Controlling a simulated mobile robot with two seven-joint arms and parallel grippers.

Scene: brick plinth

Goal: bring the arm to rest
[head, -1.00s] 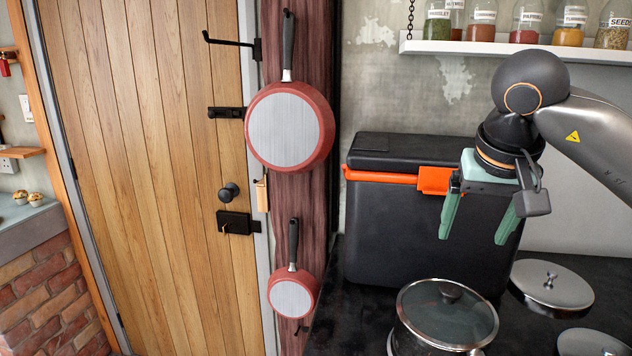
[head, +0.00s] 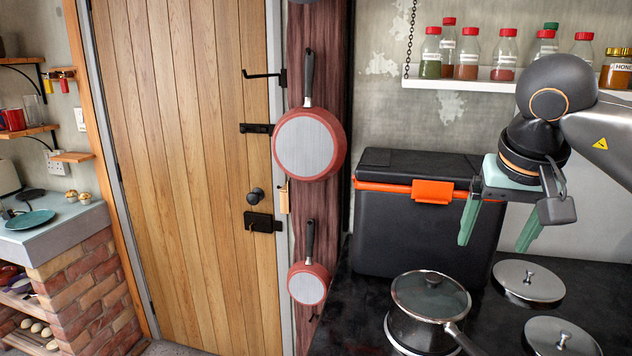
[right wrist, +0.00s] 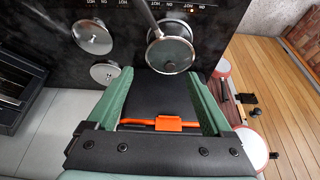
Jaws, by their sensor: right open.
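My right gripper (head: 498,222) hangs at the right of the head view, in front of the right part of a black cool box (head: 400,225) with an orange handle (head: 432,191). Its two green fingers point down and are spread apart, with nothing between them. In the right wrist view the open fingers (right wrist: 160,100) frame the black box and its orange latch (right wrist: 168,123). My left gripper does not show in any view.
A lidded pot (head: 430,300) stands on the dark stove top, with two round metal lids (head: 529,281) to its right. A jar shelf (head: 460,84) hangs above. Two red pans (head: 309,143) hang on the post beside the wooden door (head: 190,180). A brick plinth (head: 85,285) stands at left.

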